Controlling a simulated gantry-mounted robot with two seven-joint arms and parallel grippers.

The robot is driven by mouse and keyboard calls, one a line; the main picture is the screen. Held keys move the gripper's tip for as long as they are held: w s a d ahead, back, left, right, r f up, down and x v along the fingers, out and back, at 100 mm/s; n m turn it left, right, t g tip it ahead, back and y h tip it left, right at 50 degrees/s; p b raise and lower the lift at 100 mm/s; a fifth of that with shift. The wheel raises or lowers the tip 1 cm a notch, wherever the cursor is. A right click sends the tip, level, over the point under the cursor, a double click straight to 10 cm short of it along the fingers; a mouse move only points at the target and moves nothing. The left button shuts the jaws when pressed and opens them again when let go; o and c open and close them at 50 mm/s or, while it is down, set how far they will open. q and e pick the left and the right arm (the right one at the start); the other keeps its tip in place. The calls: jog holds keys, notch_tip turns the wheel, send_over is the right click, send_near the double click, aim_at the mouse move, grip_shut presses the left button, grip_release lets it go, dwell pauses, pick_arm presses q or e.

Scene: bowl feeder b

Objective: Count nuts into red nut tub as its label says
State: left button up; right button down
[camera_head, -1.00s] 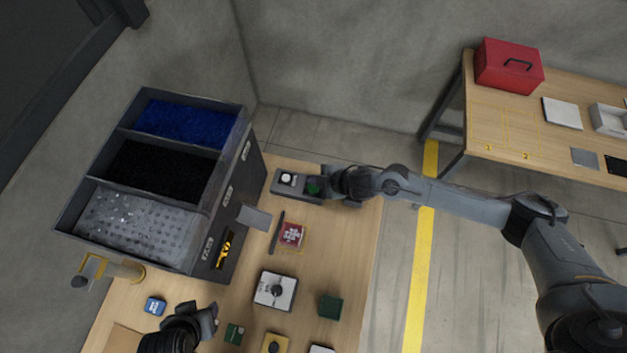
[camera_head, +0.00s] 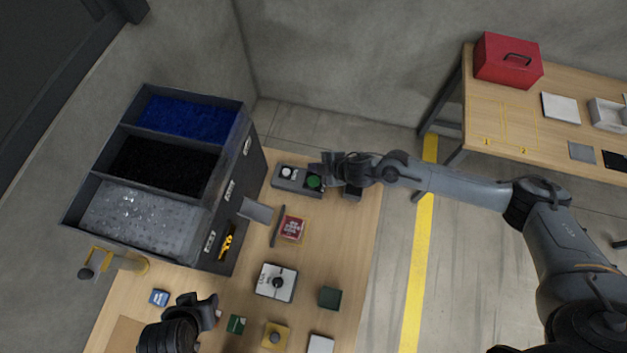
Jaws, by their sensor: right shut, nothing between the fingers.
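The red nut tub (camera_head: 292,228) stands on the wooden bench in front of the feeder, and its label is too small to read. The feeder (camera_head: 226,200) has three bays: blue parts (camera_head: 185,119), black parts (camera_head: 163,166) and shiny metal parts (camera_head: 140,217). A grey control box (camera_head: 297,180) carries a white button (camera_head: 287,172) and a green button (camera_head: 314,181). My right gripper (camera_head: 326,163) is shut and empty, beside the green button at the box's right end. My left gripper (camera_head: 211,309) hangs at the bench front; its fingers are unclear.
A white box with a dark knob (camera_head: 276,282), a dark green box (camera_head: 329,298), a yellow box (camera_head: 275,336) and a blue box (camera_head: 159,297) stand on the bench. A grey chute (camera_head: 255,210) juts from the feeder. A second table (camera_head: 500,120) holds a red toolbox (camera_head: 507,60).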

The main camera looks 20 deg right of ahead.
jog(key=b, duration=0.5)
send_over(316, 182)
notch_tip(316, 182, down, 6)
jog(key=shift+a+f, duration=0.1)
jog(key=shift+f+b, duration=0.7)
jog(key=shift+f, duration=0.15)
dwell(1.0)
jog(key=shift+f, duration=0.1)
jog(key=shift+f, duration=0.25)
